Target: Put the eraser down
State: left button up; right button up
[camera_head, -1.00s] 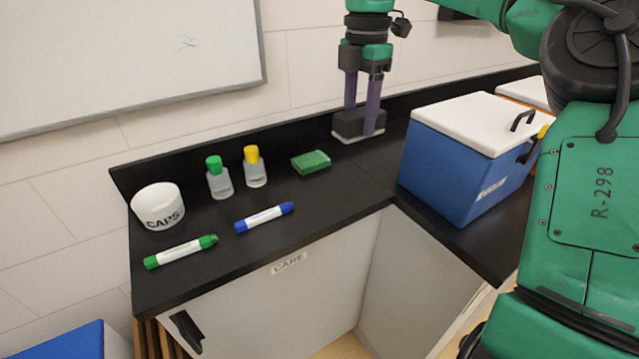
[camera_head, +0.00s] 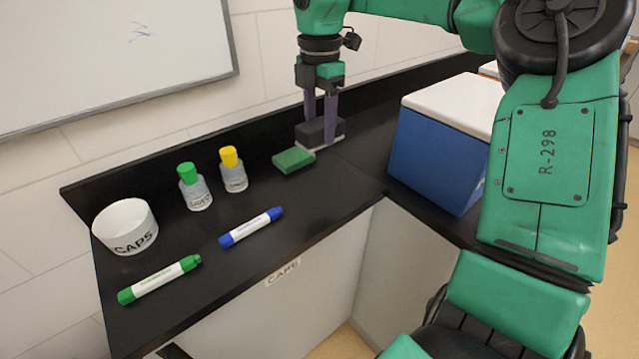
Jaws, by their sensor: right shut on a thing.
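The eraser (camera_head: 321,131) is a dark block with a pale underside. My right gripper (camera_head: 320,117) points down and is shut on it, with a purple finger on either side. The eraser is at the black counter (camera_head: 345,190), near its back edge, just behind a green sponge (camera_head: 293,160). I cannot tell whether its pale underside touches the counter. The whiteboard (camera_head: 110,55) with a small blue scribble hangs on the wall at the upper left. My left gripper is not in view.
A white cup marked CAPS (camera_head: 126,228), a green-capped bottle (camera_head: 194,187) and a yellow-capped bottle (camera_head: 233,170) stand on the left. A green marker (camera_head: 160,279) and a blue marker (camera_head: 251,227) lie in front. A blue cooler (camera_head: 440,150) with a white lid stands right.

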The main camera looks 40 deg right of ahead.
send_near(320, 192)
notch_tip(320, 192, down, 5)
jog(key=shift+f+p, duration=0.1)
jog(key=shift+p, duration=0.25)
jog(key=shift+d+f, duration=0.1)
jog(key=shift+f, duration=0.3)
jog(key=shift+f, duration=0.1)
jog(key=shift+f, duration=0.1)
jog(key=o, duration=1.2)
